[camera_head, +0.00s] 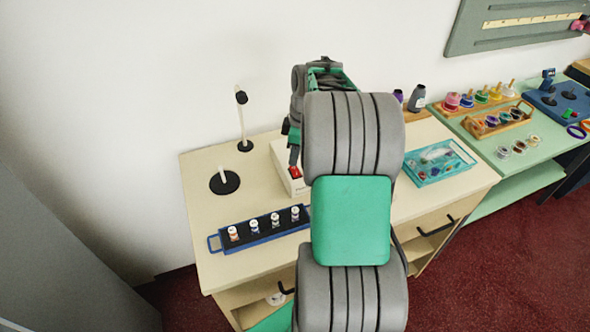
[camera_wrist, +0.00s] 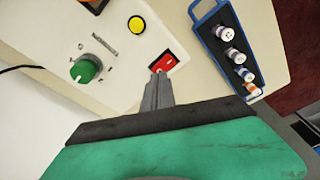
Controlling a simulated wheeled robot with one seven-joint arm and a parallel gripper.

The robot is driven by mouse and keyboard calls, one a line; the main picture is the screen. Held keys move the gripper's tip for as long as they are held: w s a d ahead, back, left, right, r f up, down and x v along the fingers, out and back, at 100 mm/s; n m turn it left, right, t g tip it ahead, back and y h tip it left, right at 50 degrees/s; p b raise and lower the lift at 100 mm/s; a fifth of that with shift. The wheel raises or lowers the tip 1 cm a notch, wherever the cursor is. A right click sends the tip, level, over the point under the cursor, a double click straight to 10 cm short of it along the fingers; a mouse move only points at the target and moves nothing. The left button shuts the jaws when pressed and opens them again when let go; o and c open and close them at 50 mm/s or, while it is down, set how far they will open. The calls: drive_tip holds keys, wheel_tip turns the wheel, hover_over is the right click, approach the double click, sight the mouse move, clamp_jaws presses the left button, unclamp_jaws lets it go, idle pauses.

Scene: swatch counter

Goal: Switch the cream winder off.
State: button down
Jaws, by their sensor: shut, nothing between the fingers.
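The cream winder (camera_head: 286,160) stands on the counter, partly hidden behind my arm. In the wrist view its cream top (camera_wrist: 125,75) carries a red rocker switch (camera_wrist: 165,63), a green knob (camera_wrist: 85,69) and a yellow button (camera_wrist: 137,24). My gripper (camera_wrist: 159,78) is shut and empty. Its fingertips are at the near edge of the red switch, touching or just above it; I cannot tell which. In the head view the red switch (camera_head: 295,172) shows just below my gripper (camera_head: 293,160). Which way the rocker is tipped is not clear.
A blue tray (camera_head: 263,230) with several spools lies at the front left of the counter. Two black-based posts (camera_head: 225,183) stand at the left. A teal tray (camera_head: 438,163) lies at the right. A grey bottle (camera_head: 417,98) stands behind.

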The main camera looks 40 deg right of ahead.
sight(295, 168)
drive_tip(key=shift+f+b, duration=0.75)
drive_tip(key=shift+f, duration=0.25)
idle(0.6)
drive_tip(key=shift+r, duration=0.1)
drive_tip(key=shift+r+p, duration=2.3)
drive_tip(key=shift+r, duration=1.2)
drive_tip(key=shift+s, duration=0.1)
